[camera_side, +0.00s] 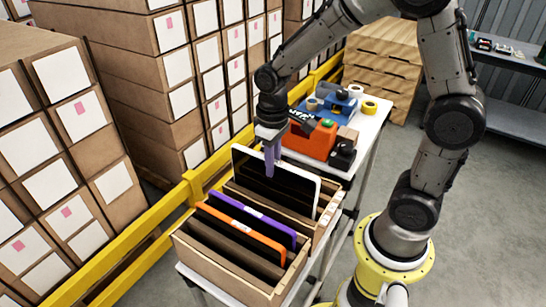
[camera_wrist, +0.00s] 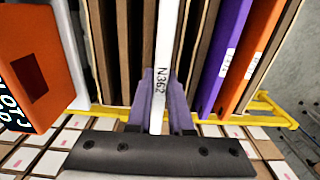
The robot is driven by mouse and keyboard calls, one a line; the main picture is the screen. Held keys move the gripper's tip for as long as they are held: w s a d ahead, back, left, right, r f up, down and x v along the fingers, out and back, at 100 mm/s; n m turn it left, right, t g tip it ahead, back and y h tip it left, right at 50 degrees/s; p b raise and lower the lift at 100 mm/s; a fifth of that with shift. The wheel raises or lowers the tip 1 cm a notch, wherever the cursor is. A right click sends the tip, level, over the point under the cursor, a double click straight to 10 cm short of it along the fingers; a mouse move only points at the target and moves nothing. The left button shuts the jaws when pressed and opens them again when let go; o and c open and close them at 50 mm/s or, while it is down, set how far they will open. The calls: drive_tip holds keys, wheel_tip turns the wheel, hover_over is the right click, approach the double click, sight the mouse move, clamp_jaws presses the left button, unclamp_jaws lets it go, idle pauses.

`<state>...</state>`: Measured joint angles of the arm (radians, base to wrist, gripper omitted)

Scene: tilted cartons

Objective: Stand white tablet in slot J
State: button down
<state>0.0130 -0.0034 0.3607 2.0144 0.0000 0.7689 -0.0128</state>
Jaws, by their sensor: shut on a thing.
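The white tablet (camera_side: 303,176), with a dark face and white rim, is in my gripper (camera_side: 269,165) above and partly within the rear carton (camera_side: 320,232). In the wrist view, its white edge (camera_wrist: 164,50) is marked N362. The purple fingers of my gripper (camera_wrist: 163,112) are shut on the tablet, one on each side. Brown dividers (camera_wrist: 122,50) show on both sides of it. The tablet's lower edge is hidden, so I cannot tell whether it touches the carton floor. Small white slot labels run along the rear carton's right edge, too small to read; I cannot identify slot J.
The front carton (camera_side: 222,283) holds a purple tablet (camera_side: 255,222) and an orange tablet (camera_side: 238,228). An orange bin (camera_side: 308,139) stands behind the cartons. A yellow rail (camera_side: 140,235) and stacked boxes (camera_side: 75,120) are on the left.

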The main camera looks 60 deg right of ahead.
drive_tip(key=shift+f, duration=3.3)
drive_tip(key=shift+f, duration=0.35)
drive_tip(key=c, duration=0.7)
unclamp_jaws()
drive_tip(key=shift+c, duration=0.2)
wheel_tip(320, 180, up, 14)
drive_tip(key=shift+f, duration=0.1)
wheel_tip(320, 180, up, 7)
hover_over(273, 185)
drive_tip(key=shift+w+d, duration=0.2)
drive_tip(key=shift+d, duration=0.15)
